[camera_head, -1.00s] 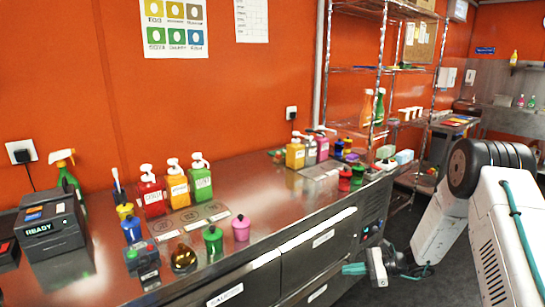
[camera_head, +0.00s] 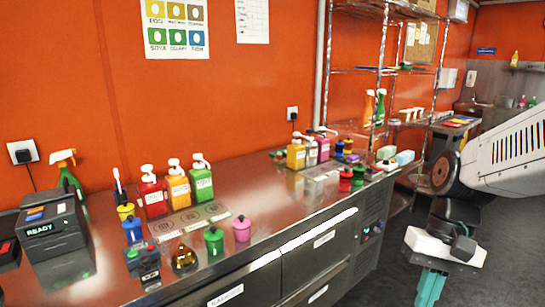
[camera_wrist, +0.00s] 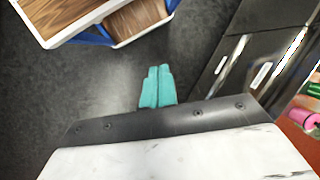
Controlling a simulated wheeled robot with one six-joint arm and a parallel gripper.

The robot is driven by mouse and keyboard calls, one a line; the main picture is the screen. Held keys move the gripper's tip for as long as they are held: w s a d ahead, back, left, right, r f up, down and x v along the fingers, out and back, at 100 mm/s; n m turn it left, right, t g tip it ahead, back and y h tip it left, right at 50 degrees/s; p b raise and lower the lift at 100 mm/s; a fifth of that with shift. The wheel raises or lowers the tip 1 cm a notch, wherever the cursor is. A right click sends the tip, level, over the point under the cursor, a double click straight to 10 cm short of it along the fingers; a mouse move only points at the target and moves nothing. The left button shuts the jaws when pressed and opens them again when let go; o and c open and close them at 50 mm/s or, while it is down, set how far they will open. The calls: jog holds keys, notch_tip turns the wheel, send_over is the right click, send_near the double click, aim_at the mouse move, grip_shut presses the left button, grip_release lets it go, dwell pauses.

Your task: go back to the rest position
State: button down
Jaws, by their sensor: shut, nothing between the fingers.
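My gripper (camera_head: 430,288) hangs at the lower right in the head view, pointing down over the dark floor, clear of the counter (camera_head: 262,187). Its teal fingers are together and hold nothing. In the wrist view the gripper (camera_wrist: 157,87) shows two teal fingers side by side, with floor beyond them. My white arm reaches in from the right edge of the head view. The lower ends of the fingers are close to the bottom edge of the head view.
The counter holds red (camera_head: 152,196), orange (camera_head: 178,190) and green (camera_head: 201,183) pump bottles, small lidded pots and a printer-like device (camera_head: 48,228). A wire shelf (camera_head: 378,70) stands behind. In the wrist view a wooden-topped unit (camera_wrist: 62,15) is at upper left. Floor between is clear.

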jog(key=s+r+n+t+h, duration=0.2)
jog(key=s+r+t, duration=0.2)
jog(key=s+r, duration=0.2)
jog(key=shift+s+d+r+n+h, duration=0.15)
jog(key=shift+s+d+n+h, duration=0.2)
jog(key=shift+s, duration=1.05)
